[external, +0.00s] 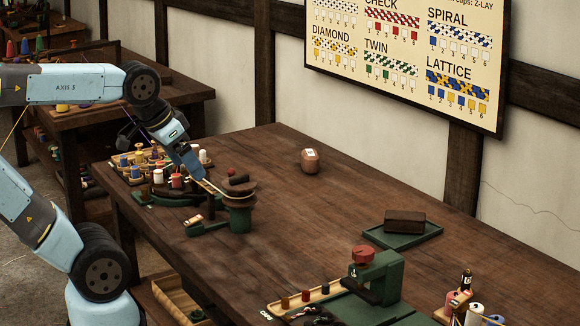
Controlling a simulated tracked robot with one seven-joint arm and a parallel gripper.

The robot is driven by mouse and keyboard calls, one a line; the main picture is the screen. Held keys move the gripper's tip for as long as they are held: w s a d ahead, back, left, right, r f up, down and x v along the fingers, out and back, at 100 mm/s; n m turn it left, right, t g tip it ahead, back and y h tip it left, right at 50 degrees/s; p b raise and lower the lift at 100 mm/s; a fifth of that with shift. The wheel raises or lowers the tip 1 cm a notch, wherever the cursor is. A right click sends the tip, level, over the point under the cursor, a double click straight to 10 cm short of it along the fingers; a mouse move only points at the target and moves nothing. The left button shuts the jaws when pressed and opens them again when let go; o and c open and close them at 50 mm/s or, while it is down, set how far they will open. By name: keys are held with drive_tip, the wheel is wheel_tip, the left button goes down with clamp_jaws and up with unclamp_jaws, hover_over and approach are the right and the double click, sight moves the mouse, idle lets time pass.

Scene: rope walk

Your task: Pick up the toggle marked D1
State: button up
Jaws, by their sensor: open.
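No mark D1 can be read on anything in this view, so I cannot tell which piece is the toggle. A small pale, wood-coloured piece (194,220) lies by the green bracket left of the capstan-like post (238,212). My gripper (211,188) reaches down to the right, with its tips close to the brown round top of that post. It is open, and I see nothing held in it. Whether the tips touch the post is too small to tell.
A wooden tray of coloured spools (127,180) stands left of my gripper. A brown, labelled lump (310,161) sits near the wall side. A green tray (378,237) with a dark block (405,222) and a green press (375,277) stand at right. The table's middle is clear.

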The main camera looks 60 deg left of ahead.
drive_tip(key=shift+c, duration=0.4)
drive_tip(key=c, duration=0.6)
drive_tip(key=shift+c, duration=0.2)
